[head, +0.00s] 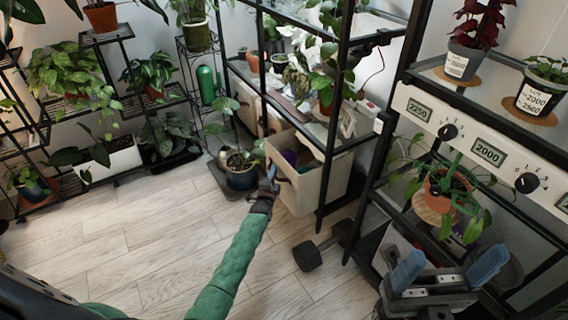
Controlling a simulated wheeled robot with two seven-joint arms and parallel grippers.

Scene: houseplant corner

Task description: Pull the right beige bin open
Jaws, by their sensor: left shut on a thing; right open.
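The right beige bin (325,184) is on the low level of the black shelf rack. It juts forward out of the rack, and its open top shows purple and pale contents. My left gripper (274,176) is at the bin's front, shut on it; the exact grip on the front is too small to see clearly. The left beige bin (249,98) sits further back in the rack, partly hidden by plants. My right gripper (448,266) is open and empty at the lower right, with its blue fingers apart.
A potted plant (241,170) in a dark blue pot stands on the floor left of the bin. A black dumbbell (308,256) lies on the floor in front of the rack. The wooden floor (130,245) at left is clear. A second rack with plants and dials stands at right.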

